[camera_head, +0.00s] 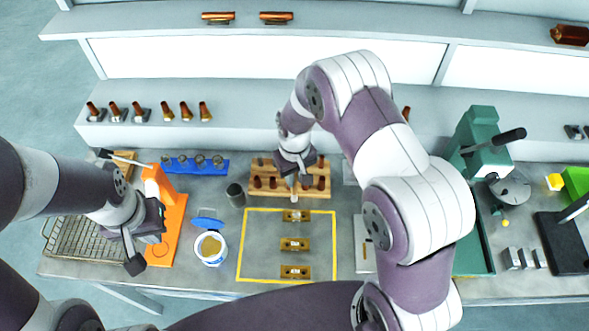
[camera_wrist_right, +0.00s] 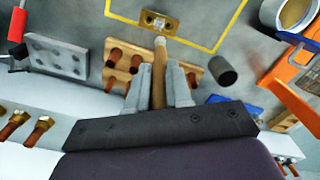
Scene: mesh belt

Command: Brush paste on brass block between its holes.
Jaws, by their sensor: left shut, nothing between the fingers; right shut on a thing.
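Three brass blocks stand in a column inside a yellow outline: a far block (camera_head: 297,215), a middle block (camera_head: 294,244) and a near block (camera_head: 295,272). My right gripper (camera_head: 294,176) is shut on a brush (camera_wrist_right: 159,75) with a wooden handle and a pale tip. The tip points at the far block, which also shows in the right wrist view (camera_wrist_right: 154,21); I cannot tell whether they touch. The white paste pot (camera_head: 212,258), with yellowish paste and a blue lid, stands open left of the outline. My left gripper (camera_head: 135,264) is shut and empty by the orange stand.
A wooden rack (camera_head: 262,190) with copper parts stands behind the blocks. A dark cylinder (camera_head: 236,195) stands left of it. The orange stand (camera_head: 170,230) and a wire mesh belt (camera_head: 85,240) are at left. A green press (camera_head: 478,145) stands at right.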

